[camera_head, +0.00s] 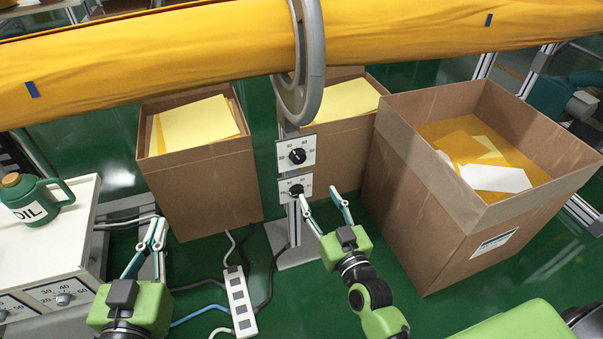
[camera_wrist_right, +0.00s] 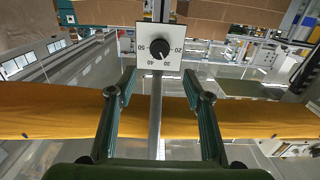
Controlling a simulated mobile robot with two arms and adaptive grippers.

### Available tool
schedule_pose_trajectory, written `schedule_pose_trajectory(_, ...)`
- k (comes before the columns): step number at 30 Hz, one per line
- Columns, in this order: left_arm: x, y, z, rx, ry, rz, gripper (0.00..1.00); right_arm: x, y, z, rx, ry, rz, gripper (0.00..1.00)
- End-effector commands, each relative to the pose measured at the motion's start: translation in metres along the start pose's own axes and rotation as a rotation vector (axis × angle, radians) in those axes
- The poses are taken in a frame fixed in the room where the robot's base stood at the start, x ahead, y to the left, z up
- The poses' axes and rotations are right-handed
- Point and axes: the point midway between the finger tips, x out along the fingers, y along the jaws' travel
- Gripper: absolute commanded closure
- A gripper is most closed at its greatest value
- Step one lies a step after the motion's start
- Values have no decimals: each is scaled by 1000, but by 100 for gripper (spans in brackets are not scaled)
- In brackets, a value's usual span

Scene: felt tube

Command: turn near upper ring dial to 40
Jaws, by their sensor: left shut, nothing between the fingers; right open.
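The near ring (camera_head: 308,70) stands around the yellow tube. On its post, the upper dial (camera_head: 298,156) has a black knob on a white scale plate; a similar lower dial (camera_head: 296,190) sits just below. My right gripper (camera_head: 321,207) is open, close in front of and to the right of the lower dial, with nothing between its fingers. In the right wrist view a dial (camera_wrist_right: 159,48) appears upside down beyond the open fingers (camera_wrist_right: 161,82); I cannot tell which dial it is. Its exact pointer reading is too small to tell. My left gripper (camera_head: 158,232) is shut and empty, away at the left.
The yellow felt tube (camera_head: 180,55) runs across the top. Cardboard boxes with felt sheets stand at left (camera_head: 200,185), behind the post (camera_head: 345,150) and at right (camera_head: 440,220). A white cabinet (camera_head: 70,240) carries a green oil can (camera_head: 36,199). A power strip (camera_head: 240,300) lies on the floor.

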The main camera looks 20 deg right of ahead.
Motion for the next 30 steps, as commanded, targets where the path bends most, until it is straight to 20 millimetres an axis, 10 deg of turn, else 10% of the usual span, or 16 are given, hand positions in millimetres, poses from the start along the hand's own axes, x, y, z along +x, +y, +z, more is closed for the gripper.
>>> schedule_pose_trajectory(30,-55,17,-148,-26,770,40,100,122,0,-2,2,6,1,54)
